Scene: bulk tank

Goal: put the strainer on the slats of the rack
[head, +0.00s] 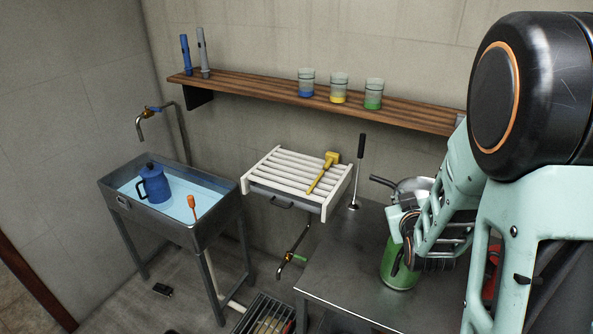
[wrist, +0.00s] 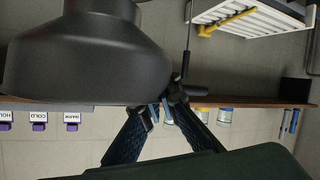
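The strainer (head: 416,188) is a grey metal bowl with a dark handle pointing left, above the steel table in the head view. It fills the upper left of the wrist view as a large dark round body (wrist: 85,60). My gripper (head: 403,222) is at the strainer; its two fingers (wrist: 165,104) come together at the strainer's handle, shut on it. The exact contact is partly hidden. The rack (head: 260,178) has white slats and stands left of the table. It also shows at the top right of the wrist view (wrist: 262,22).
A yellow tool (head: 323,175) lies on the right part of the slats. A black-handled rod (head: 360,155) stands between rack and strainer. A green can (head: 399,272) stands below my gripper. The wooden shelf (head: 270,92) holds jars. A water-filled sink (head: 190,232) is left.

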